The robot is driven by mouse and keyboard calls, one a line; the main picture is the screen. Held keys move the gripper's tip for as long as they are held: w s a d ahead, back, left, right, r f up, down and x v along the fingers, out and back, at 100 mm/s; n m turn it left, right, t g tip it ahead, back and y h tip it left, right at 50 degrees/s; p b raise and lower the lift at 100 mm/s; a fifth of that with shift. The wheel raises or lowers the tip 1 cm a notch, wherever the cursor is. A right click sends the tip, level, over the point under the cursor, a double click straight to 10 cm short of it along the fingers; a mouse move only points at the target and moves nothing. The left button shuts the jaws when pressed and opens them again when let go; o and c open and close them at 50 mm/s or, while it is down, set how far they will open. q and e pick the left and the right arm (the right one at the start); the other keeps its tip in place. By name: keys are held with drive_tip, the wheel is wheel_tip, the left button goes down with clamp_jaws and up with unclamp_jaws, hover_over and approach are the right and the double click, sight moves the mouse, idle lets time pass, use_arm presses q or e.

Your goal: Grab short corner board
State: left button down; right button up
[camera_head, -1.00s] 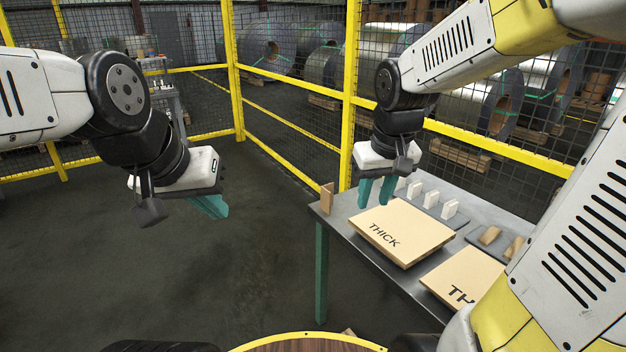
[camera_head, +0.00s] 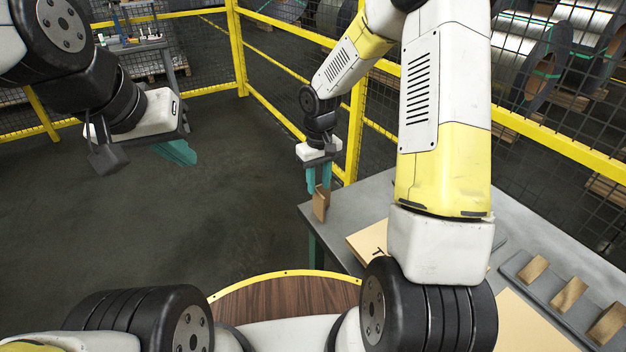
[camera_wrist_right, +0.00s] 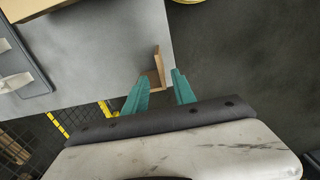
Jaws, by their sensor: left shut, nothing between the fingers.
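In the right wrist view the corner board (camera_wrist_right: 158,66) shows at the table edge, around and just beyond the gap between the teal fingertips. My right gripper (camera_head: 318,180) is directly above the board, fingers pointing down. In its wrist view the right gripper (camera_wrist_right: 160,88) has its fingers apart; I cannot tell whether either touches the board. My left gripper (camera_head: 180,152) is shut and empty over the floor, well left of the table.
The grey table (camera_head: 352,205) carries a tan board (camera_head: 367,242) with lettering and a rack (camera_head: 547,298) of wooden blocks. My right arm hides much of the tabletop. Yellow mesh fencing (camera_head: 560,150) stands behind the table. The floor left of it is clear.

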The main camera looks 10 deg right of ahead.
sight(317, 216)
wheel_tip(317, 216, down, 9)
drive_tip(key=shift+a+r, duration=0.1)
drive_tip(key=shift+r, duration=0.1)
clamp_jaws()
idle(0.3)
